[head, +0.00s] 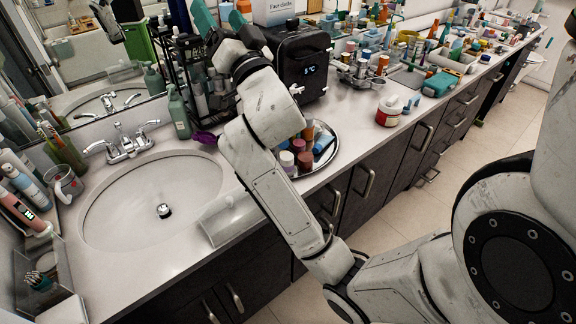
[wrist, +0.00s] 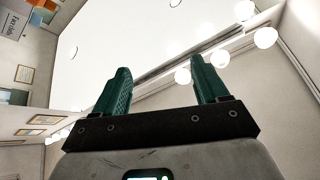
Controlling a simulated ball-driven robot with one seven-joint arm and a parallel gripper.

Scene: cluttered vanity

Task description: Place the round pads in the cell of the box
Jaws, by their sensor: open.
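My gripper (head: 222,14) is raised at the top of the head view, above the back of the counter. Its two teal fingers stand apart with nothing between them. I cannot make out the round pads for certain in either view. A clear, low box (head: 230,216) lies at the counter's front edge, right of the sink; its inside is hard to read. Another clear box (head: 42,272) at the lower left holds brushes. Which box has the cell I cannot tell.
My arm crosses the counter and partly hides a round metal tray (head: 333,158) with bottles. A black appliance (head: 303,62) stands behind it. A red-and-white jar (head: 388,111) stands on mostly clear counter. Dense clutter fills the back right.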

